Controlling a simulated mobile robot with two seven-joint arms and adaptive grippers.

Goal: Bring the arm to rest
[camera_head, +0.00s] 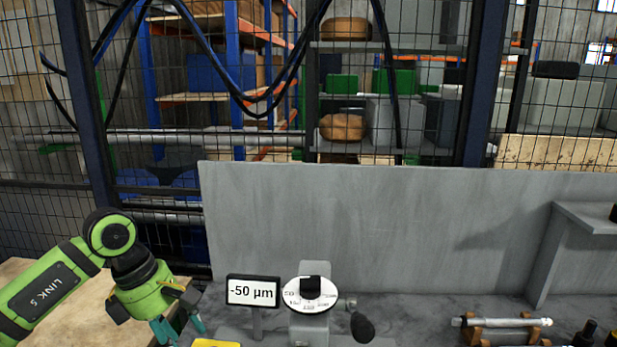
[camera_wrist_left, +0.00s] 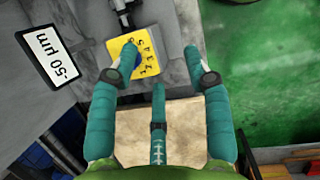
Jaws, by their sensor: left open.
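My left arm comes in from the left in the head view, green with a black joint. Its left gripper (camera_head: 178,330) hangs low beside the grey machine table, left of the display. In the left wrist view the teal fingers of the gripper (camera_wrist_left: 160,65) are spread apart with nothing between them. A yellow dial plate with a blue knob (camera_wrist_left: 141,56) lies beyond the fingertips, apart from them as far as I can tell. The display reading -50 µm (camera_head: 253,291) stands upright to the right of the gripper. My right gripper is in neither view.
A round white dial (camera_head: 310,294) and a black-knobbed lever (camera_head: 362,327) stand right of the display. A metal cylinder (camera_head: 500,322) rests on wooden supports at the right. A grey panel (camera_head: 400,220) stands behind. Green floor (camera_wrist_left: 262,70) is clear.

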